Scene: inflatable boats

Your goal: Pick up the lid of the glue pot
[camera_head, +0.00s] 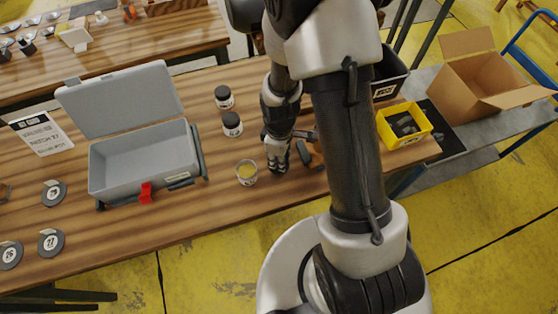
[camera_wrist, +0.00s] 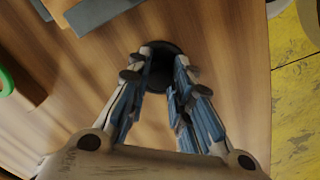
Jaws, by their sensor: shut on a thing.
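The glue pot (camera_head: 246,174) stands open on the wooden table, with yellow glue showing inside. My gripper (camera_head: 277,168) is pointed down just right of the pot. In the wrist view, my gripper (camera_wrist: 163,62) is shut on a round black lid (camera_wrist: 160,78), with a fingertip on each side of it. The lid is at or just above the table top; I cannot tell whether it touches. In the head view the lid is hidden by my gripper.
Two dark-lidded jars (camera_head: 232,124) stand behind the pot. A grey open case (camera_head: 140,165) with a red latch lies left. A yellow bin (camera_head: 402,124) stands further right. The table's front edge is near.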

